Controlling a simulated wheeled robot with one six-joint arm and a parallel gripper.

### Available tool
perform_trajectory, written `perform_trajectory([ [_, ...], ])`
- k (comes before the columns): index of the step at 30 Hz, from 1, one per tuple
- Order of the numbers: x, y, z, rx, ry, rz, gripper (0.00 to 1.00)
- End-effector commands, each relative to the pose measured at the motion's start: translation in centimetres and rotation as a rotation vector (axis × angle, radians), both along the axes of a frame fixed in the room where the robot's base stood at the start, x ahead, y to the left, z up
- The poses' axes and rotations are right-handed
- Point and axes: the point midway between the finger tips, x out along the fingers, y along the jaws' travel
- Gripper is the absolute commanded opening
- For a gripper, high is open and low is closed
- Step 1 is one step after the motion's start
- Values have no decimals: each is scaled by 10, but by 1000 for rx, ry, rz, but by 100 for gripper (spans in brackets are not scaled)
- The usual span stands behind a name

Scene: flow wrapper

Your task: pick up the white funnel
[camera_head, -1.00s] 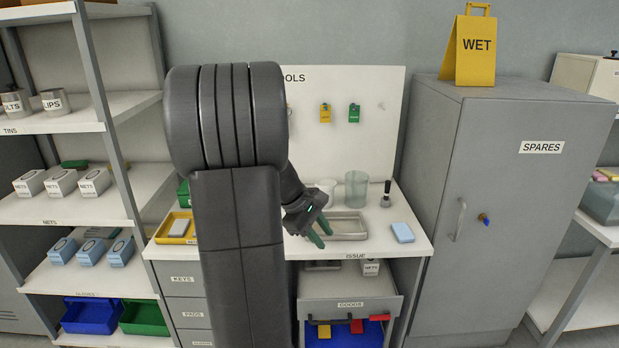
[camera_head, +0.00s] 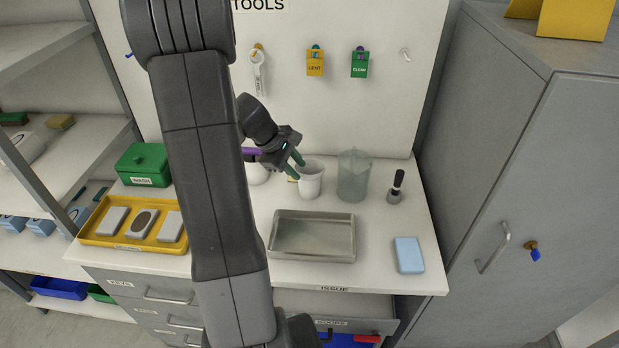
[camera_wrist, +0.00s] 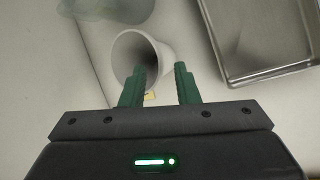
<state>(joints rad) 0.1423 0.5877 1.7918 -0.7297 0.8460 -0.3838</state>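The white funnel (camera_head: 312,183), a tapered cup-like vessel, stands on the bench to the left of the clear beaker. My gripper (camera_head: 297,164) is at its upper left rim, with its green fingers apart. In the wrist view, the funnel (camera_wrist: 128,50) shows its round opening just beyond the fingertips. The left finger of my gripper (camera_wrist: 160,68) overlaps the opening, and the right finger is outside the wall. I cannot tell whether either finger touches it.
A clear beaker (camera_head: 354,177) is close to the right. A metal tray (camera_head: 312,255) lies in front. A black-handled tool (camera_head: 395,190) and blue block (camera_head: 408,255) are on the right. A pegboard (camera_head: 300,110) rises behind.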

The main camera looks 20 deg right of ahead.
Motion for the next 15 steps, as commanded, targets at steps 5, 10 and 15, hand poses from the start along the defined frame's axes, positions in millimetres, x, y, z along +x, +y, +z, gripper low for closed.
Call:
perform_trajectory([
  [5,-3,-13,-23,1,4,-2,28],
  [10,-3,-18,-32,1,1,-1,28],
  [15,-3,-18,-32,1,1,0,28],
])
